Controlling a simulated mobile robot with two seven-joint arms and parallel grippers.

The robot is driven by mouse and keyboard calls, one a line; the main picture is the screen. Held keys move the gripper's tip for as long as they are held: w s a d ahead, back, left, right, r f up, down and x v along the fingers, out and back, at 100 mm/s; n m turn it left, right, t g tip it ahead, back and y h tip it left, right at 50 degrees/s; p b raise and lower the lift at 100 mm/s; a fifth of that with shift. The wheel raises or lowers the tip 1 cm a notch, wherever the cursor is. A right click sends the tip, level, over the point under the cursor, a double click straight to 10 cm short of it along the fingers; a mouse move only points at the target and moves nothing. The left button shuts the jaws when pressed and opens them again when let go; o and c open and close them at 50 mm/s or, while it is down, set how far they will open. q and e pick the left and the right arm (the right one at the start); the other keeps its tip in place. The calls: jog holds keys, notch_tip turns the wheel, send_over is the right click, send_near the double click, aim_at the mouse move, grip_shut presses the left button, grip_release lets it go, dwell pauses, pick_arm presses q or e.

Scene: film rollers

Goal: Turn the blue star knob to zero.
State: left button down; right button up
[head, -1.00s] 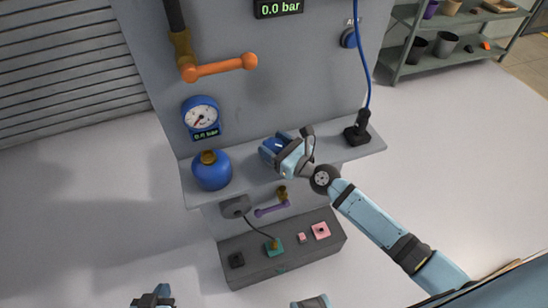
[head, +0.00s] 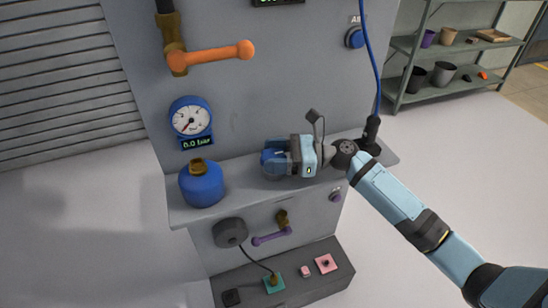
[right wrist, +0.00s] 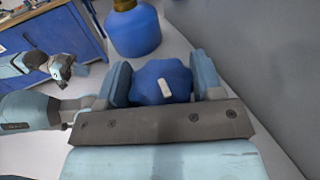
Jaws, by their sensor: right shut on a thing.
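The blue star knob (right wrist: 152,80) sits between the two fingers of my right gripper (right wrist: 163,84) in the right wrist view. It has a short white mark on its face, slightly tilted. The right gripper is shut on the knob, with a finger against each side. In the head view the right gripper (head: 277,157) lies over the grey ledge, coming in from the right, and mostly hides the knob. My left gripper (right wrist: 62,70) shows small at the left of the right wrist view, away from the knob; its jaws are unclear.
A blue bottle (head: 201,184) stands on the ledge left of the knob, under a gauge (head: 191,118) reading 0.0 bar. An orange lever (head: 215,54) sticks out above. A black holder (head: 371,135) with a blue cable stands right. Below are a purple handle (head: 270,238) and a control box (head: 300,282).

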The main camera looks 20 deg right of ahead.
jog(key=shift+g, duration=0.3)
jog(key=o, duration=0.9)
jog(key=v, duration=1.3)
jog(key=shift+s+d+f+p, duration=0.15)
jog(key=shift+d+p, duration=0.2)
